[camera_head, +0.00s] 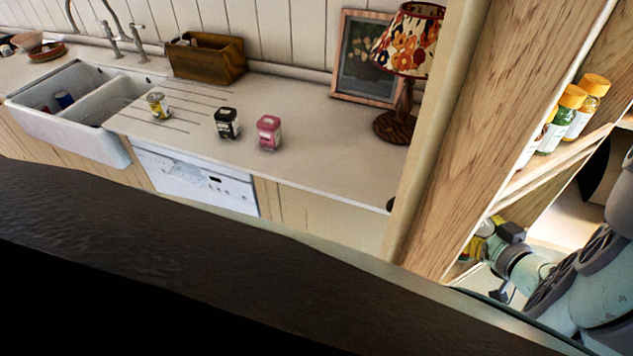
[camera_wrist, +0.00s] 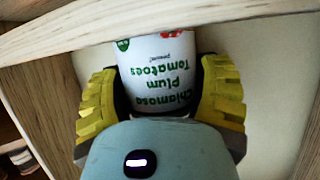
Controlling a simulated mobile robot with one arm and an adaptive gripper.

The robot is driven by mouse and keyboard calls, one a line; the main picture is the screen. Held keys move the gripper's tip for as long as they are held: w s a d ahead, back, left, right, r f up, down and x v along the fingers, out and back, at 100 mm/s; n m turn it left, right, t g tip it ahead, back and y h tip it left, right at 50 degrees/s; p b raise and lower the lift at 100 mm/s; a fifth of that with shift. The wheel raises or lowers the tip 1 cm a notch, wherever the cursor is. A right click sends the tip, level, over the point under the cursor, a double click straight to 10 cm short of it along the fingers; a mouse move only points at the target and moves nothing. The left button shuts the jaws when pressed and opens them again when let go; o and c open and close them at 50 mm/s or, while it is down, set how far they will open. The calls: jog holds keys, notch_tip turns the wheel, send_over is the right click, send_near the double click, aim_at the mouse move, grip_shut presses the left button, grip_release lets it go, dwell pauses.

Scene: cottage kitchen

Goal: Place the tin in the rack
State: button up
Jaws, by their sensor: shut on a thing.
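The tin (camera_wrist: 157,62) is white with green "Chiamosa Plum Tomatoes" lettering, upside down in the wrist view. My gripper (camera_wrist: 158,82) is shut on it, with a yellow finger pad on each side. The rack (camera_wrist: 130,22) is pale wood; a wooden board crosses in front of the tin's far end and hides it. In the head view, my gripper (camera_head: 484,240) is at the rack's wooden upright (camera_head: 490,120), below a shelf with jars. The tin cannot be made out there. I cannot tell whether the tin touches the rack's floor.
Several orange-capped jars (camera_head: 572,115) stand on the shelf above my gripper. Wooden sides close in the space left and right in the wrist view. The counter (camera_head: 320,150) holds a small can (camera_head: 157,105), a black jar (camera_head: 227,123), a pink jar (camera_head: 269,132) and a lamp (camera_head: 408,45).

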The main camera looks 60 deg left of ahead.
jog(key=shift+f, duration=0.15)
jog(key=o, duration=1.3)
